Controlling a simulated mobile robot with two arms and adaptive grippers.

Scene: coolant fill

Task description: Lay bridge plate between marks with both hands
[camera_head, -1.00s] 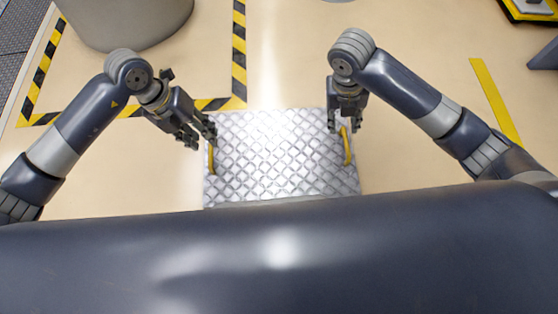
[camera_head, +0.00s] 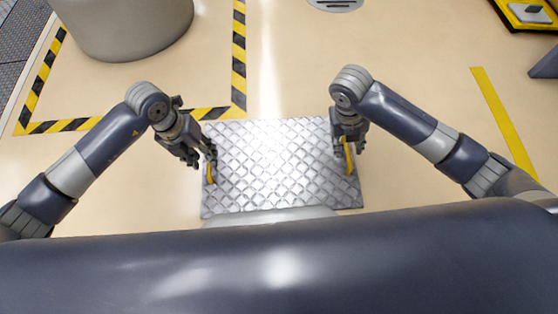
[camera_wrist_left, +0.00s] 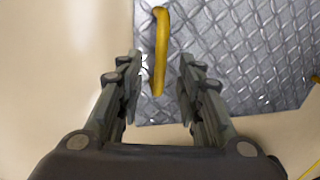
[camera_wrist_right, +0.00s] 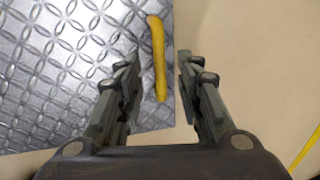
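The bridge plate (camera_head: 272,168) is a silver diamond-tread sheet in front of my body, with a yellow handle at each side. The left handle (camera_head: 211,172) also shows in the left wrist view (camera_wrist_left: 161,50). The right handle (camera_head: 348,155) also shows in the right wrist view (camera_wrist_right: 158,55). My left gripper (camera_wrist_left: 160,72) is open, with the near end of the left handle between its fingertips. Neither gripper is closed on a handle. No marks can be told for certain.
A yellow-black striped line (camera_head: 239,60) bounds a floor area around a grey cylinder (camera_head: 122,25). A yellow floor strip (camera_head: 503,122) lies at right. A round grated disc (camera_head: 335,4) is at the top.

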